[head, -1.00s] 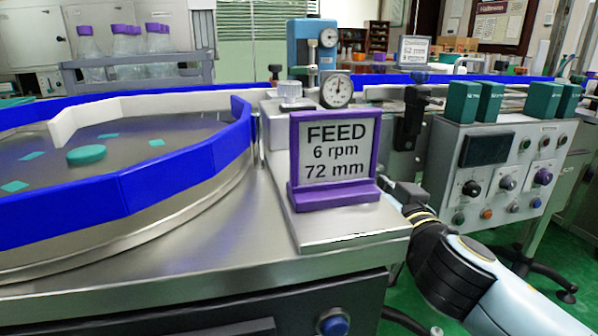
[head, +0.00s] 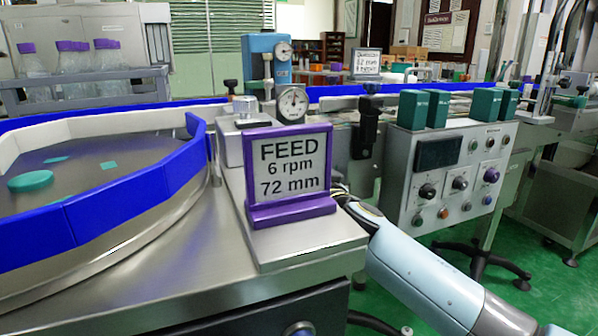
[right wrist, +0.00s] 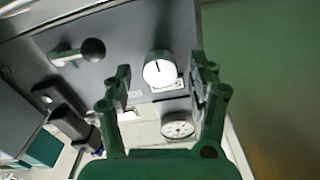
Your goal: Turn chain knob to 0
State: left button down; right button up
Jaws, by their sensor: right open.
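In the right wrist view, a round white knob (right wrist: 160,72) with a dark pointer line sits on a grey panel. The line points roughly towards the top of the picture. My right gripper (right wrist: 164,80) is open, with one green finger on each side of the knob in this view. I cannot tell whether either finger touches it. I see no label naming it as the chain knob. In the head view, a grey control box (head: 404,165) carries several knobs, including a black one (head: 427,191). My right gripper is hidden there behind the FEED sign. My left gripper is not in view.
The purple-framed FEED sign (head: 289,174) reads 6 rpm, 72 mm. A black-ball lever (right wrist: 92,50) and a dial gauge (right wrist: 178,128) are near my right fingers. A blue-walled round table (head: 120,200) stands left.

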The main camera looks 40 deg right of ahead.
jog(key=shift+w, duration=0.25)
jog(key=c, duration=1.1)
jog(key=shift+c, duration=0.2)
jog(key=shift+n, duration=0.3)
